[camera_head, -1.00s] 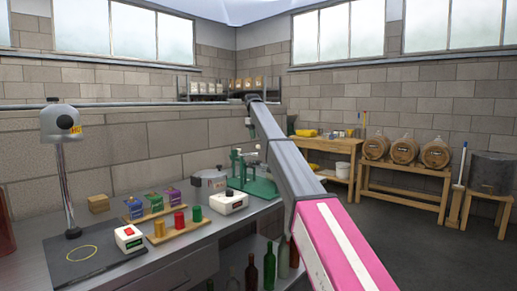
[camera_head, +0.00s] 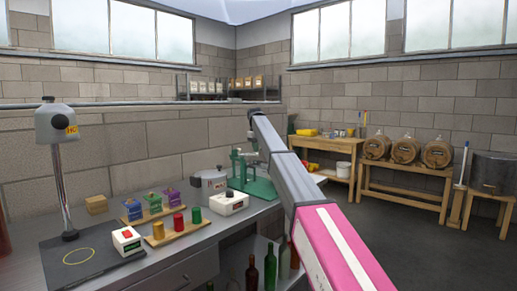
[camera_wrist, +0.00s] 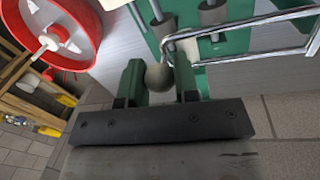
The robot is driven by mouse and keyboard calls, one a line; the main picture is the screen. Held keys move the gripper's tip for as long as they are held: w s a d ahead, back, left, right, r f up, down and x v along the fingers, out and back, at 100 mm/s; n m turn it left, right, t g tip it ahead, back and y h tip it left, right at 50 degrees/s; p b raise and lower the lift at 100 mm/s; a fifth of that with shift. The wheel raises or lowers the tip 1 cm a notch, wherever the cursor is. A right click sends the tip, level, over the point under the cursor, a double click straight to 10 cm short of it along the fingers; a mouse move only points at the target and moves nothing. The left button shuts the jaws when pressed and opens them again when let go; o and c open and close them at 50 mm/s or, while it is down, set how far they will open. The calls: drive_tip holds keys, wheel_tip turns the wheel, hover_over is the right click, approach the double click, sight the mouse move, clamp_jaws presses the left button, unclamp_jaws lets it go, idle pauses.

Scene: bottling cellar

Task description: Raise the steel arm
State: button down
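The green bench machine (camera_head: 252,178) stands on the counter, partly behind my arm in the head view. In the wrist view its steel arm (camera_wrist: 255,22) is a bent bright rod, with a dull round knob (camera_wrist: 159,77) at its near end. My gripper (camera_wrist: 160,88) has a green finger on each side of the knob. My gripper is hidden by my arm in the head view.
A white device (camera_head: 230,203) and a steel pot (camera_head: 210,187) stand left of the machine. Wooden trays with coloured spools (camera_head: 178,222) and small boxes lie further left. A red round object (camera_wrist: 52,38) shows in the wrist view. Bottles (camera_head: 270,265) stand below the counter.

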drive_tip(key=shift+r, duration=0.15)
drive_tip(key=shift+s+a+r+t+h, duration=0.2)
drive_tip(key=shift+s+r+t+h, duration=0.1)
drive_tip(key=shift+r+t+h, duration=0.3)
drive_tip(key=s+a+r+t+h, duration=0.4)
drive_tip(key=s+r+t+h, duration=0.1)
drive_tip(key=r+t, duration=0.2)
drive_tip(key=s+a+t+h, duration=0.7)
drive_tip(key=s+t, duration=0.1)
drive_tip(key=s, duration=0.1)
idle(0.3)
drive_tip(key=shift+s, duration=0.1)
drive_tip(key=c, duration=1.1)
unclamp_jaws()
drive_tip(key=shift+c, duration=0.2)
drive_tip(key=v, duration=1.1)
